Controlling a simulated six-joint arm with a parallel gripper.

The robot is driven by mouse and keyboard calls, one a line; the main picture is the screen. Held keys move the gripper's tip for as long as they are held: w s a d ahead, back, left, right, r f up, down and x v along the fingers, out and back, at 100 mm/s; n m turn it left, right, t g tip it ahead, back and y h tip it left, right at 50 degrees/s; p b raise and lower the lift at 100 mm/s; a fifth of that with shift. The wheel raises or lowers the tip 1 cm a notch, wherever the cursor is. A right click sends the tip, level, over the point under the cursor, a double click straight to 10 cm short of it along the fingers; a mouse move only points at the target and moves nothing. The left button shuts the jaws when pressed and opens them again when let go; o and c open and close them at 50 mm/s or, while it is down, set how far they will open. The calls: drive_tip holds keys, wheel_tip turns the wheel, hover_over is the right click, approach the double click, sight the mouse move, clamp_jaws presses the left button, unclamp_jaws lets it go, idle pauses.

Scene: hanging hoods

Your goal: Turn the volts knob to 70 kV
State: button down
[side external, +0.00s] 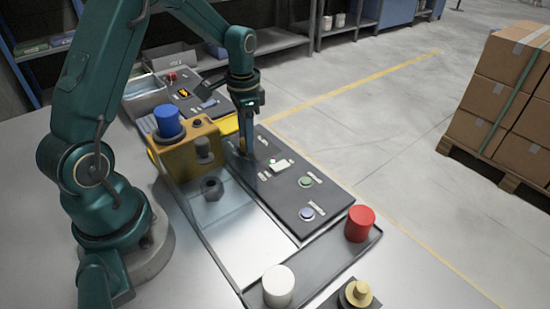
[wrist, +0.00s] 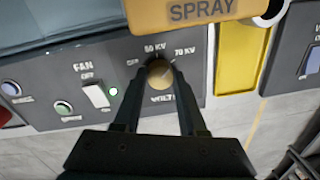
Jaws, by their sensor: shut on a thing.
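The volts knob (wrist: 160,73) is a round, tan knob on the dark grey control panel (wrist: 120,60). The labels OFF, 50 KV and 70 KV run from left to right around its far side, and VOLTS is printed below it, partly covered by a finger. My gripper (wrist: 160,79) is shut on the knob, with one finger on each side. I cannot clearly tell which mark the knob points to. In the side external view my gripper (side external: 246,147) reaches down to the far end of the panel (side external: 307,212), and its fingers hide most of the knob.
The fan switch (wrist: 97,95), a green button (wrist: 64,107) and a blue button (wrist: 11,88) sit left of the knob. A yellow SPRAY block (wrist: 190,14) overhangs close to the knob. Red (side external: 360,223), white (side external: 278,286) and blue (side external: 167,120) cylinders stand around the panel.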

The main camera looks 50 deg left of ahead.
drive_tip(key=shift+m, duration=1.1)
drive_tip(key=shift+c, duration=2.3)
unclamp_jaws()
drive_tip(key=shift+s+d+r, duration=0.1)
drive_tip(key=shift+r, duration=2.5)
